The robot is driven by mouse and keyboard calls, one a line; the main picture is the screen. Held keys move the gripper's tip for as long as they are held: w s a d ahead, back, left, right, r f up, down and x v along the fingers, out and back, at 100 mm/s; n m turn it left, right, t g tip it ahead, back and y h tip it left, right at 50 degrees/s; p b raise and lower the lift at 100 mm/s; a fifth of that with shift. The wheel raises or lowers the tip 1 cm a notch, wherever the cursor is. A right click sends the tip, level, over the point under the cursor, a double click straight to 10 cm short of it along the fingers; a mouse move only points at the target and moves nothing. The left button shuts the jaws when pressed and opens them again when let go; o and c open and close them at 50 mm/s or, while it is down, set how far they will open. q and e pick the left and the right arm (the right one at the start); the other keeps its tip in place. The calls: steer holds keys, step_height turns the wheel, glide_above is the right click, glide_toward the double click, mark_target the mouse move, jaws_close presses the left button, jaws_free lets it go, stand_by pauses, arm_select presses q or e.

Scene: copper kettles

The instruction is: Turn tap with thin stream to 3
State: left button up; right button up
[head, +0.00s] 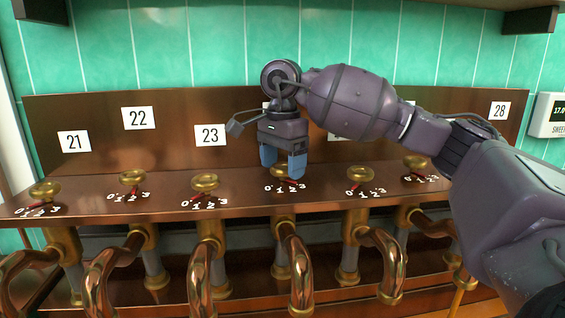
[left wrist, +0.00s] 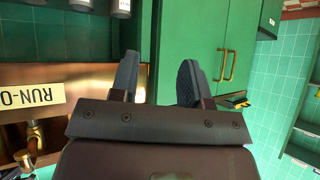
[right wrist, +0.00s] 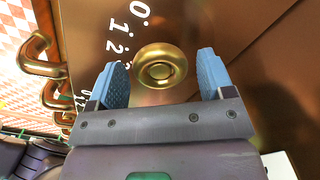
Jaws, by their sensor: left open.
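A row of brass tap knobs sits on a copper ledge (head: 110,207), each with a 0 to 3 scale and a red pointer. My right gripper (head: 283,165) points down at the fourth knob from the left (head: 284,172). In the right wrist view that round knob (right wrist: 160,66) lies between my open fingers, with gaps on both sides. Its digits 0, 1 and 2 show; the pointer is not clear there. I see no water, so I cannot tell which tap has the thin stream. My left gripper (left wrist: 157,78) is open and empty, outside the head view.
Curved copper spouts (head: 300,270) hang below the ledge. Green cupboards (left wrist: 190,40) stand near the left gripper.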

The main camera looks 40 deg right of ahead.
mark_target(282, 165)
steer(key=shift+o, duration=0.4)
step_height(282, 165, up, 11)
steer(key=p, duration=0.2)
steer(key=shift+f, duration=0.15)
stand_by(0.3)
